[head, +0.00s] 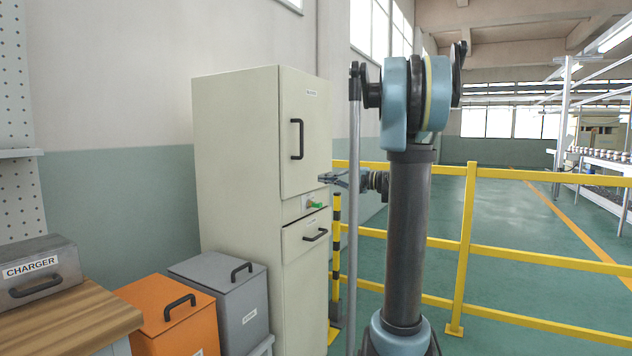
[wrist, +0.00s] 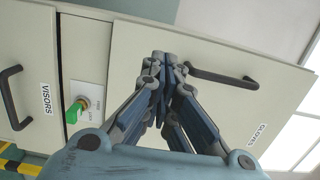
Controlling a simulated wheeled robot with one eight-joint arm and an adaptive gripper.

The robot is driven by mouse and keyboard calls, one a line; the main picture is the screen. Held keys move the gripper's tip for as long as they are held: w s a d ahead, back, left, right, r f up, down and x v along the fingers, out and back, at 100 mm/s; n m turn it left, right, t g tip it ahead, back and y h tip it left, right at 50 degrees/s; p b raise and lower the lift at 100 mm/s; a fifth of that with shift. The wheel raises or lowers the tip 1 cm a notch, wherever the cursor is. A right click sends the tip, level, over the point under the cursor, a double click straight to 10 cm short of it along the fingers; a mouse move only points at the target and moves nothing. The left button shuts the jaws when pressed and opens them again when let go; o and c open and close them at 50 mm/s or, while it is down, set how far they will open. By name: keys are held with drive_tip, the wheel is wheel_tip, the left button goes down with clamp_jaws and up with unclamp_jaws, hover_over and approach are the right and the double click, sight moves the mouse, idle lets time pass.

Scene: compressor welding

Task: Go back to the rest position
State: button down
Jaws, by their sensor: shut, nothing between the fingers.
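My gripper (head: 324,178) is shut and empty. It is in front of the tall beige cabinet (head: 236,190), near the height of the upper door's lower part. In the wrist view my gripper (wrist: 168,62) has its fingertips together, close to one end of the black handle of the door labelled GLOVES (wrist: 210,50). I cannot tell whether it touches the handle. The door and the drawer labelled VISORS (wrist: 30,60) look closed. A green knob (wrist: 75,110) sits on the panel between them; it also shows in the head view (head: 315,205).
Yellow railings (head: 540,260) stand behind and right of my arm. A yellow-black post (head: 337,240) is beside the cabinet. An orange bin (head: 160,300), a grey bin (head: 215,285) and a wooden table (head: 80,325) with a CHARGER box (head: 38,275) are at left.

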drive_tip(key=s+a+f+n+g+h, duration=0.15)
drive_tip(key=s+f+h, duration=0.25)
drive_tip(key=s+f, duration=0.6)
drive_tip(key=s+a+f+n+g+h, duration=0.1)
drive_tip(key=s+a+f+g+h, duration=0.2)
drive_tip(key=s+f, duration=0.6)
drive_tip(key=s+d+f+n+h, duration=0.1)
drive_tip(key=s+d+f+h, duration=0.3)
drive_tip(key=s, duration=0.5)
drive_tip(key=s+d+f+n+h, duration=0.2)
drive_tip(key=s+d+f+h, duration=0.3)
drive_tip(key=s+d+f, duration=0.3)
wheel_tip(320, 180, down, 2)
drive_tip(key=shift+s+d+f+g, duration=0.15)
drive_tip(key=shift+s+d+g, duration=0.3)
drive_tip(key=shift+s, duration=0.6)
drive_tip(key=shift+a, duration=0.1)
drive_tip(key=shift+w+f, duration=0.2)
drive_tip(key=shift+w, duration=0.2)
